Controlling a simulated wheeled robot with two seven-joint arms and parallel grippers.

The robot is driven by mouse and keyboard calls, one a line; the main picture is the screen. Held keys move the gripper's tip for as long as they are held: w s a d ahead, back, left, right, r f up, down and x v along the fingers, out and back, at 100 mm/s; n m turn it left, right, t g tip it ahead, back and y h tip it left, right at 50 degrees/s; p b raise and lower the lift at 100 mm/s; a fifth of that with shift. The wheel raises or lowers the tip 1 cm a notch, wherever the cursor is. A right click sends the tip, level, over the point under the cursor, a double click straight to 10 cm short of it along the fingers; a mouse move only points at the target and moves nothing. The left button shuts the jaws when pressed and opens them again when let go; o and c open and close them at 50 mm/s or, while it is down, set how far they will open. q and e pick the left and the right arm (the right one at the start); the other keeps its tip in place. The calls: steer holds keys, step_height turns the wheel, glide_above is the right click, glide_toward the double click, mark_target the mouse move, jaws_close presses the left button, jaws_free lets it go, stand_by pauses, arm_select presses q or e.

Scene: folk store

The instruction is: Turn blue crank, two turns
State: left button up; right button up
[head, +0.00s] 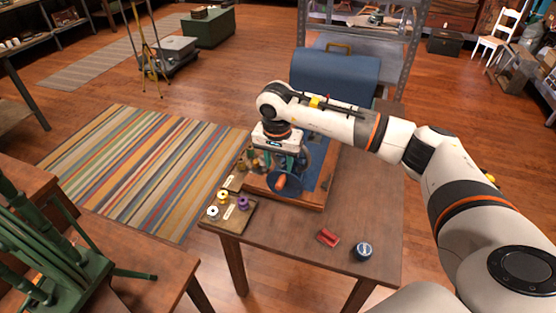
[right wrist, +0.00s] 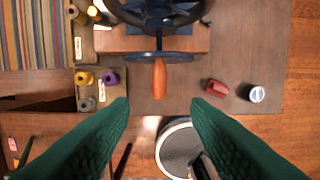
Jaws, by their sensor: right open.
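The blue crank (head: 290,188) is a round blue disc with an orange wooden handle (head: 281,182), on the near side of a machine on a wooden base (head: 300,200). In the right wrist view the crank (right wrist: 177,57) is edge-on, and its handle (right wrist: 159,78) points toward the bottom of the picture. My right gripper (right wrist: 160,104) is open and empty, its green fingers spread wide on either side of the handle's line, with the handle just beyond the tips. In the head view my right gripper (head: 284,160) hangs over the machine and hides part of it. My left gripper is out of view.
The machine stands on a brown table (head: 300,240). Thread spools sit on a tray (head: 228,222) at its left. A green chair-like frame (head: 50,250) stands at the lower left.

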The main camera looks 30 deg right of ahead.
mark_target(280, 183)
steer(key=f+b, duration=0.1)
steer(key=f, duration=0.1)
steer(key=f+b, duration=0.2)
steer(key=f, duration=0.1)
steer(key=f+b, duration=0.1)
steer(key=f, duration=0.2)
steer(key=shift+w+d+f+b, duration=0.2)
steer(key=shift+w+b, duration=0.05)
steer(key=shift+b, duration=0.05)
steer(key=shift+f, duration=0.1)
steer(key=c, duration=0.8)
steer(key=shift+d, duration=0.1)
